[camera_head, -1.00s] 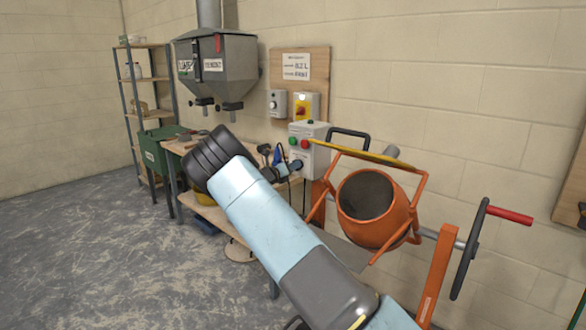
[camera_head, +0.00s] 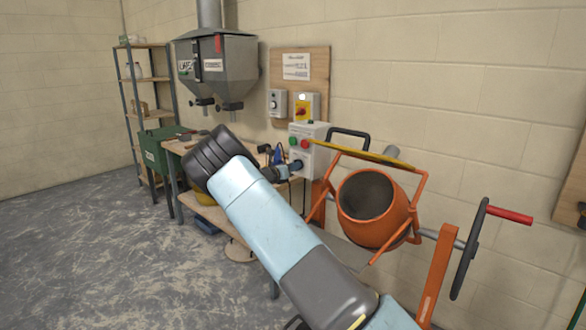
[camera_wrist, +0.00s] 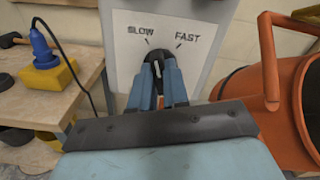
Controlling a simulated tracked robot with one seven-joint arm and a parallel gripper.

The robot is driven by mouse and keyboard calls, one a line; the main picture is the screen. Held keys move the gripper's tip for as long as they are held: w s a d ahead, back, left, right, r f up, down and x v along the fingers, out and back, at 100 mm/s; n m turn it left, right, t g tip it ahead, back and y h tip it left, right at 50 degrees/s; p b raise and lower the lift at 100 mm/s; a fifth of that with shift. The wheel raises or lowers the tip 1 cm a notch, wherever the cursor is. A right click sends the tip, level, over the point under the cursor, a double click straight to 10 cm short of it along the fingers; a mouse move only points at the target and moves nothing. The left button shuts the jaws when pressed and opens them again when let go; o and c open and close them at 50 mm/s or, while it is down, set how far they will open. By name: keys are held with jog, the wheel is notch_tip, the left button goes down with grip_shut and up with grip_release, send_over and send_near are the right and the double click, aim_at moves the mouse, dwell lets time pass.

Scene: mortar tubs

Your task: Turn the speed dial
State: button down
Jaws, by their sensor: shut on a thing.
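The speed dial (camera_wrist: 158,57) is a dark round knob on a pale panel with the words SLOW at upper left and FAST at upper right. The panel is on the front of the grey control box (camera_head: 312,158), which also carries a green and a red button in the head view. My gripper (camera_wrist: 159,82) is shut on the dial in the wrist view, its two blue-grey fingers on either side of it. The fingers and the dark bar hide the dial's lower part, and I cannot tell its exact setting. In the head view my arm largely hides the dial.
The orange mixer drum (camera_head: 373,205) and its frame stand close at the right of the box. A wooden bench (camera_head: 209,212) is at the left, with a blue plug in a yellow block (camera_wrist: 47,75) on it. The grey floor at left is open.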

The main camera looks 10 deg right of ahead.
jog(key=m, duration=1)
jog(key=shift+f, duration=0.1)
jog(key=shift+m, duration=0.4)
jog(key=c, duration=1.1)
grip_release()
jog(key=shift+s, duration=0.1)
jog(key=v, duration=1.3)
jog(key=shift+s+a, duration=0.15)
jog(key=shift+a, duration=0.15)
jog(key=shift+f, duration=0.1)
